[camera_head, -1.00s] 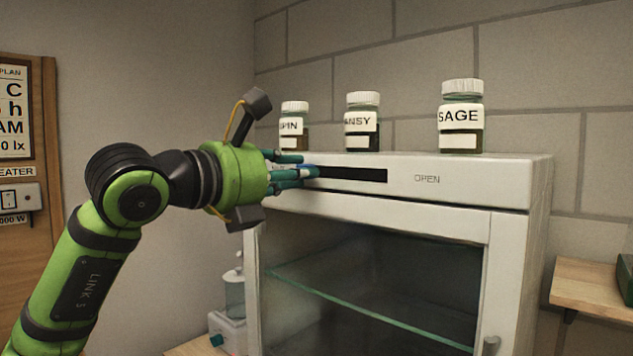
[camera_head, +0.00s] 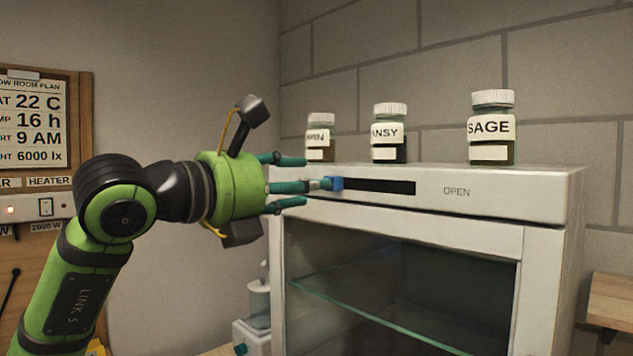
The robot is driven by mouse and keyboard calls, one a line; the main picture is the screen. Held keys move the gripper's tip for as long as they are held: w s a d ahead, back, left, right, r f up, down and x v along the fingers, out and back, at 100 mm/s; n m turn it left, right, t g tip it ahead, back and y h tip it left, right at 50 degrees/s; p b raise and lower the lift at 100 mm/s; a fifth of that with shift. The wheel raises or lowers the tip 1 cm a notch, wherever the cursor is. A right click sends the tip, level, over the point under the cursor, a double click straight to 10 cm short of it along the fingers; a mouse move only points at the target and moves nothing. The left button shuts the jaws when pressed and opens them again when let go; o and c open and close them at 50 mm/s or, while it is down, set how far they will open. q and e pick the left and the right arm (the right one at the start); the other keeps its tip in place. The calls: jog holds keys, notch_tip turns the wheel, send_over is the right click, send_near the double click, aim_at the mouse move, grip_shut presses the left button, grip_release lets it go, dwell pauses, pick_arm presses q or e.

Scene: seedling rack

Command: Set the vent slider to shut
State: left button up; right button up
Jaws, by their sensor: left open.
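The vent slider's blue knob (camera_head: 336,184) sits at the left part of the dark slot (camera_head: 385,186) in the front top panel of the white cabinet (camera_head: 540,195). The word OPEN (camera_head: 456,192) is printed right of the slot. I cannot tell whether a finger touches the knob. My right gripper is not in view.
Labelled jars stand on the cabinet top: a partly hidden one (camera_head: 321,138), one ending in ANSY (camera_head: 389,134), and SAGE (camera_head: 491,128). A board with a heater switch (camera_head: 46,207) is at left. A wooden shelf (camera_head: 612,303) is at right.

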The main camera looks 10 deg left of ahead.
pick_arm(q)
jog(key=v, duration=0.8)
jog(key=shift+a, duration=0.1)
